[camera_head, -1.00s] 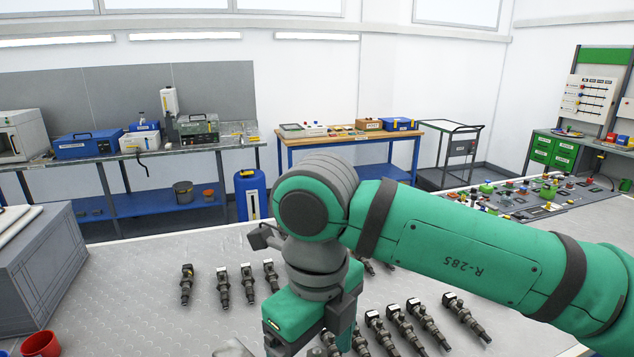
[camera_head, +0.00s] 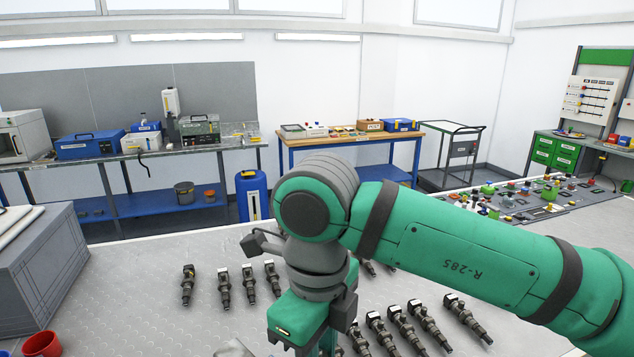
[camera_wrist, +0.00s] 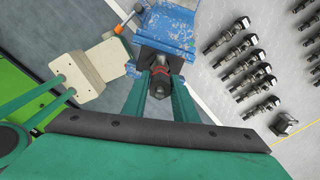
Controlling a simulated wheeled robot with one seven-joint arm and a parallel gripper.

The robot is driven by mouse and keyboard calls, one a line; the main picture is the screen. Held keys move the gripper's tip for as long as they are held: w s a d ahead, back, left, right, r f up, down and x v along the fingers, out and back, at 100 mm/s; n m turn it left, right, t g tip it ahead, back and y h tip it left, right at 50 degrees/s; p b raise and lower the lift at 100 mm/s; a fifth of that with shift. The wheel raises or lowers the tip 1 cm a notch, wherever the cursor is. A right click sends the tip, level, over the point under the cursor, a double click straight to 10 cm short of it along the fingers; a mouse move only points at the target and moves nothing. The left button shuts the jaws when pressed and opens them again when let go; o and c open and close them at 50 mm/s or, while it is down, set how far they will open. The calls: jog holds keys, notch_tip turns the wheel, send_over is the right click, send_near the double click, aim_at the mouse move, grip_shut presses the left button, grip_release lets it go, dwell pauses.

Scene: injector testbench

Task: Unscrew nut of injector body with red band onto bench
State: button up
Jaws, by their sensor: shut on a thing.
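In the wrist view, a dark injector body with a red band (camera_wrist: 161,70) stands at a blue, worn vise (camera_wrist: 172,24). My gripper (camera_wrist: 159,88) has its two green fingers closed in on the dark part at the red band, just below the vise in the picture. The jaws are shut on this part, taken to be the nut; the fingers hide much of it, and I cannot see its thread. In the head view my arm covers the work spot, and the fingertips are out of sight.
Several injectors (camera_head: 249,284) lie in rows on the metal bench (camera_head: 130,275). A red cup (camera_head: 42,345) and a grey box (camera_head: 38,270) are at the left. In the wrist view, a beige block (camera_wrist: 90,72) sits left of the vise, near its orange-tipped handle (camera_wrist: 118,29).

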jog(key=n, duration=0.2)
jog(key=shift+n, duration=0.3)
jog(key=n, duration=0.3)
jog(key=shift+n, duration=0.3)
jog(key=n, duration=0.5)
jog(key=shift+n, duration=0.3)
jog(key=o, duration=1.1)
jog(key=shift+r, duration=0.1)
